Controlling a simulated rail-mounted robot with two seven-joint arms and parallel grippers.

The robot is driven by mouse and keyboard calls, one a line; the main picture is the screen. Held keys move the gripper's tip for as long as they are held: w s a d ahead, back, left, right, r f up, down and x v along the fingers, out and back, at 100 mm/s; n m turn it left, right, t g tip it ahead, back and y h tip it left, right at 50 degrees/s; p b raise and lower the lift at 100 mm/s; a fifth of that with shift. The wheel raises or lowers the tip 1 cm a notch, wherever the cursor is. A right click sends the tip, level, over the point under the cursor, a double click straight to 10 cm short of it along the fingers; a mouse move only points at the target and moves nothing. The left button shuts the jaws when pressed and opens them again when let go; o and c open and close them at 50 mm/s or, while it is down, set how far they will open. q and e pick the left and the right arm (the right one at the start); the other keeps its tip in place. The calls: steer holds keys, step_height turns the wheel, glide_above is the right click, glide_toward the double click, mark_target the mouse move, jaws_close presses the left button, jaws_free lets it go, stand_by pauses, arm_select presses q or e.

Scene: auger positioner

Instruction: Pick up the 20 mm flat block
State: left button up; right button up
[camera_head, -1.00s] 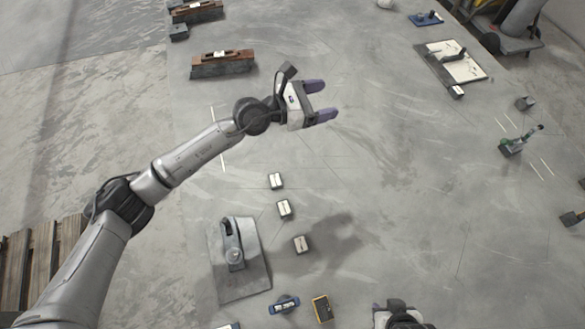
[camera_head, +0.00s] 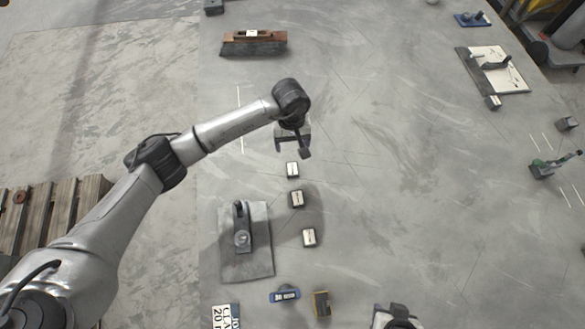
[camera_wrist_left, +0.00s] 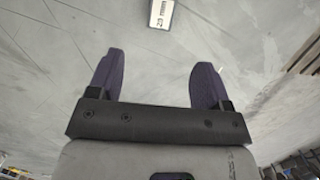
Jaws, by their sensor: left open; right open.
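Three small pale-topped blocks stand in a loose column on the grey table in the head view: a far block (camera_head: 293,170), a middle block (camera_head: 297,199) and a near block (camera_head: 309,238). Their labels are too small to read there. My left gripper (camera_head: 293,150) is open and empty, just beyond the far block and above the table. In the left wrist view its purple fingers (camera_wrist_left: 160,72) are spread. Ahead of them a labelled block (camera_wrist_left: 161,13) is cut by the top edge; its number is not sure.
A grey plate with a dark fixture (camera_head: 258,262) lies left of the blocks. A blue tool (camera_head: 285,295) and a yellow-black item (camera_head: 321,303) lie nearer. A brown-topped block (camera_head: 254,42) is at the back.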

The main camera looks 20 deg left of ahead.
mark_target(293, 169)
arm_select(q)
steer(key=f, duration=0.3)
steer(key=s+f, duration=0.1)
steer(key=f, duration=0.3)
steer(key=s+d+f, duration=0.1)
steer(key=f, duration=0.3)
steer(key=shift+f, duration=0.25)
steer(key=shift+a+f, duration=0.1)
steer(key=shift+f, duration=0.2)
steer(key=shift+c, duration=0.3)
steer(key=c, duration=1.1)
steer(key=shift+c, duration=0.2)
steer(key=shift+r, duration=0.15)
